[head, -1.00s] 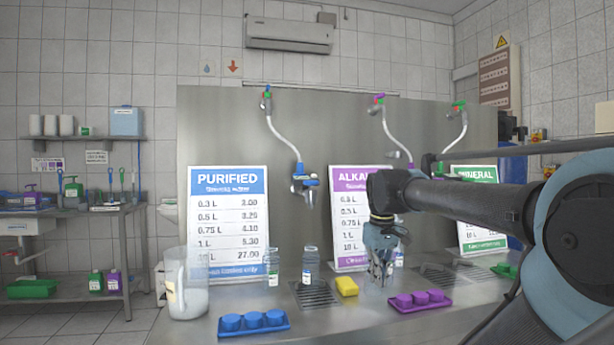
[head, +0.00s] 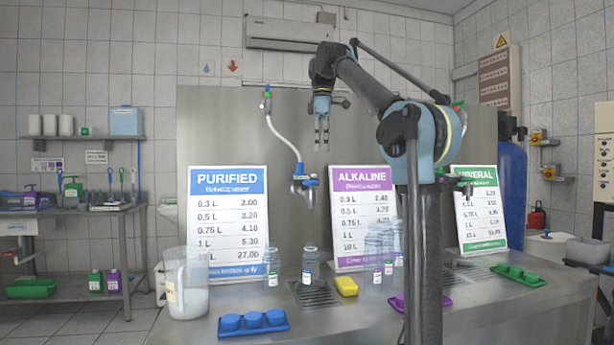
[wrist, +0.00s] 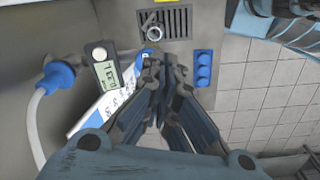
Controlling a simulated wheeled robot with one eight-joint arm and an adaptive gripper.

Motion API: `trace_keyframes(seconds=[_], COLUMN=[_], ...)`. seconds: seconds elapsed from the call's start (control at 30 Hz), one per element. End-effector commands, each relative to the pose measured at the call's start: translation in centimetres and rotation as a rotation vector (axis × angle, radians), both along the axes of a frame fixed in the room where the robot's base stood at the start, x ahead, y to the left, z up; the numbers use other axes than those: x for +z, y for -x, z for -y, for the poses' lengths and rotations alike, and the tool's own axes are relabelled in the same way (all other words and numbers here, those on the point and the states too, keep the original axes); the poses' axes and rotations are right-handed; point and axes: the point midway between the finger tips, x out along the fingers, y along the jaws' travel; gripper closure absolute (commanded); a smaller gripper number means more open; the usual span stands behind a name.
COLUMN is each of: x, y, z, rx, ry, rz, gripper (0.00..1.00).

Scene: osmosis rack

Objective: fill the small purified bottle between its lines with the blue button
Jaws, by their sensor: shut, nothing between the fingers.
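A small clear bottle (head: 311,264) with a white label stands upright at the drain grate (head: 330,301), below the purified tap (head: 304,184) with its blue parts. From above, the wrist view shows a round bottle mouth (wrist: 153,32) over the grate. Its lines and water level are too small to read. A blue panel with three round blue buttons (head: 253,322) lies at the counter front, and it also shows in the wrist view (wrist: 204,70). My gripper (head: 321,147) is shut and empty, pointing down, high above the counter and right of the tap.
Another bottle (head: 271,268) stands by the purified sign (head: 228,190). A jug (head: 186,290) is at the left. A yellow block (head: 346,286) lies right of the grate. More bottles (head: 387,250) stand near the alkaline sign (head: 362,190).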

Motion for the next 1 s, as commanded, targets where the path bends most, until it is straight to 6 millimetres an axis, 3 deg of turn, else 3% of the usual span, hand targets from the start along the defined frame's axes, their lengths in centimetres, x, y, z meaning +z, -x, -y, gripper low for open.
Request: trace_keyframes(seconds=[0.2,0.4,1.0], x=[3.3,4.4,4.3], y=[-1.5,-1.9,-1.9], z=[-3.5,-5.1,-5.4], rx=[0.209,0.317,0.342], ry=[0.011,0.016,0.017], rz=[-0.022,-0.032,-0.035], gripper=[1.00,1.00,1.00])
